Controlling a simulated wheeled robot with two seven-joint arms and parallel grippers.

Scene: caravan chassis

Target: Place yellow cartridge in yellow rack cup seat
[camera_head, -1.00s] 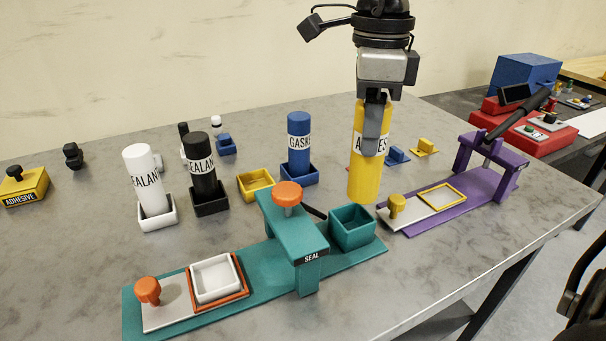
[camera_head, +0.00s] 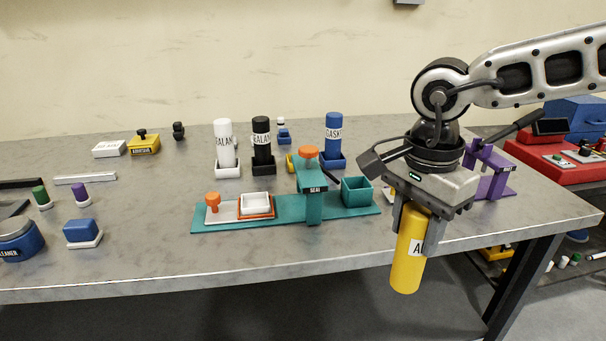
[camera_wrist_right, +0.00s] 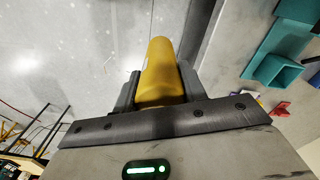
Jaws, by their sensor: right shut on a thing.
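My right gripper (camera_head: 416,232) is shut on the yellow cartridge (camera_head: 406,268), which hangs below it, slightly tilted, with part of a white label showing. In the picture the cartridge overlaps the table's front edge. In the right wrist view the yellow cartridge (camera_wrist_right: 163,72) sits between the two fingers of my right gripper (camera_wrist_right: 158,88). The yellow rack cup (camera_head: 289,162) stands between the black and blue cartridges, mostly hidden behind the teal fixture; its inside cannot be seen. My left gripper is not in view.
White (camera_head: 223,140), black (camera_head: 262,138) and blue (camera_head: 333,133) cartridges stand in matching cups. The teal fixture (camera_head: 350,212) with an orange knob lies in front of them. A purple fixture (camera_head: 493,185) stands behind my right arm.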

